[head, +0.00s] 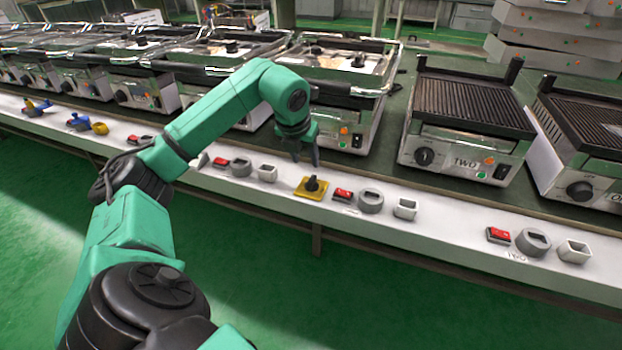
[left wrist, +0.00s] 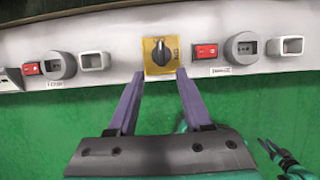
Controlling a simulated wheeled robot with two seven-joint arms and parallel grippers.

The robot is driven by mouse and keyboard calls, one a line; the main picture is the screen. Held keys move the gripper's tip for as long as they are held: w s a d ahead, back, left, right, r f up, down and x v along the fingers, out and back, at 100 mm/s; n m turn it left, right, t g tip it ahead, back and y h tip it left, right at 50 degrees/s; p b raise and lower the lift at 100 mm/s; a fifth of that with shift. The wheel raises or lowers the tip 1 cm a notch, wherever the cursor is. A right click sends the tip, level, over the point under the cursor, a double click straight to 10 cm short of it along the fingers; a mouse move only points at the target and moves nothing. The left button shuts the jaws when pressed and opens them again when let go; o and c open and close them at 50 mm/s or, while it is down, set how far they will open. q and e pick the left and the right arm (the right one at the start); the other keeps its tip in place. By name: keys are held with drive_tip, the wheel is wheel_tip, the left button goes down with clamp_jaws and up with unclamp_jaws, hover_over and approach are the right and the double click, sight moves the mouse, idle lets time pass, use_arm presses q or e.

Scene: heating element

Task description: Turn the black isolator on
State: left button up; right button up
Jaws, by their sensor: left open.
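The black isolator (head: 312,186) is a dark rotary knob on a square yellow plate on the white front panel. It also shows in the left wrist view (left wrist: 161,54), with its grip pointing roughly up and down and small lettering at the plate's right. My left gripper (head: 305,155) is open and empty just above and behind the isolator in the head view. In the left wrist view its two fingers (left wrist: 160,76) are spread, with their tips near the plate's lower corners and the knob centred between them. I cannot tell whether the fingers touch the plate.
A red switch (head: 342,194), a grey round socket (head: 370,201) and a white square socket (head: 405,208) sit to the right. Similar fittings sit to the left. Grills (head: 464,157) stand behind the panel. Black and green parts, perhaps mine, show at the lower right of the wrist view.

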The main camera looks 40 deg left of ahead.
sight(311, 179)
use_arm(q)
drive_tip(key=b+x, duration=0.1)
drive_tip(key=x, duration=0.9)
drive_tip(key=shift+d+f, duration=0.1)
drive_tip(key=shift+f, duration=0.05)
clamp_jaws()
use_arm(e)
drive_tip(key=r, duration=0.2)
drive_tip(key=w+r, duration=0.1)
drive_tip(key=shift+a+r, duration=0.25)
drive_tip(key=shift+a, duration=0.15)
